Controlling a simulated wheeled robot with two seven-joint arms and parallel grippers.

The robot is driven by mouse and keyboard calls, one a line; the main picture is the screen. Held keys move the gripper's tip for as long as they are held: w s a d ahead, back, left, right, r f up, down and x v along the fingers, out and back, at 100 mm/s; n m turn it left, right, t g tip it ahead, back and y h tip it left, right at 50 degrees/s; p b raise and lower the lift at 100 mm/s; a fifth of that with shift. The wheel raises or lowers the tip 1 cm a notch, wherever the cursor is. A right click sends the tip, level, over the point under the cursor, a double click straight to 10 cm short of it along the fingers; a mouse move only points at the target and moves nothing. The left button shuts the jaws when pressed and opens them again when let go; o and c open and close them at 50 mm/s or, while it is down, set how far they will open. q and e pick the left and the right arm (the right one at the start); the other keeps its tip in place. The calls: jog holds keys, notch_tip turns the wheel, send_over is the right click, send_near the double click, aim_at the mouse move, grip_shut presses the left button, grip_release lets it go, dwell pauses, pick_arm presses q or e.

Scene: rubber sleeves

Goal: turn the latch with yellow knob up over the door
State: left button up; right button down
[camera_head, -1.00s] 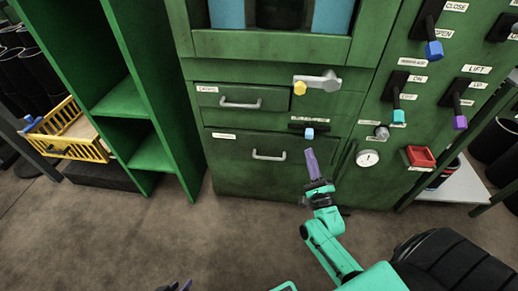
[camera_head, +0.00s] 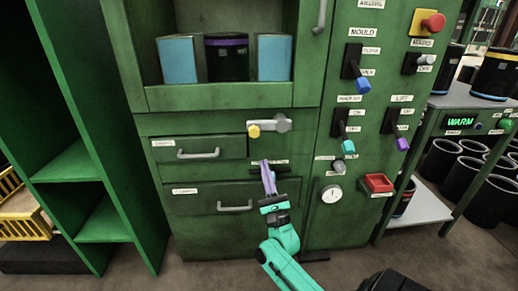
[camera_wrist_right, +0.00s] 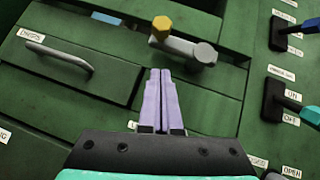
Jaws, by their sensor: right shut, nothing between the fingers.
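The latch (camera_head: 282,123) is a grey lever on the green cabinet front, lying roughly level, with its pivot at the right and its yellow knob (camera_head: 253,131) at the left end. It sits just right of the upper panel marked with a label (camera_head: 198,148). In the right wrist view the latch (camera_wrist_right: 205,53) and yellow knob (camera_wrist_right: 161,27) are beyond the fingertips. My right gripper (camera_head: 265,163) is shut and empty, its purple fingers pointing up below the latch, apart from it. It also shows in the wrist view (camera_wrist_right: 158,73). My left gripper is out of view.
A recess above holds blue (camera_head: 180,60) and black (camera_head: 227,62) containers. Right of the latch are levers with blue (camera_head: 363,86), teal (camera_head: 348,147) and purple (camera_head: 402,144) knobs, a gauge (camera_head: 332,194) and a red box (camera_head: 378,183). A handle (camera_head: 234,208) is below left.

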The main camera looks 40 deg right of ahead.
aim_at(269, 124)
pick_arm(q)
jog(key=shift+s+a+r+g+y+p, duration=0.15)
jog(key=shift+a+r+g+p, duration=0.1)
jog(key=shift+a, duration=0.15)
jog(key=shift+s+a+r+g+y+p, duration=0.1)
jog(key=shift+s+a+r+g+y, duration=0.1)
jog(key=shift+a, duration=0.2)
pick_arm(e)
notch_tip(269, 124, up, 6)
jog(key=w, duration=0.2)
jog(key=shift+w, duration=0.4)
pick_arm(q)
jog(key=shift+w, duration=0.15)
pick_arm(e)
jog(key=shift+r+m+h, duration=0.1)
jog(key=shift+m+h, duration=0.4)
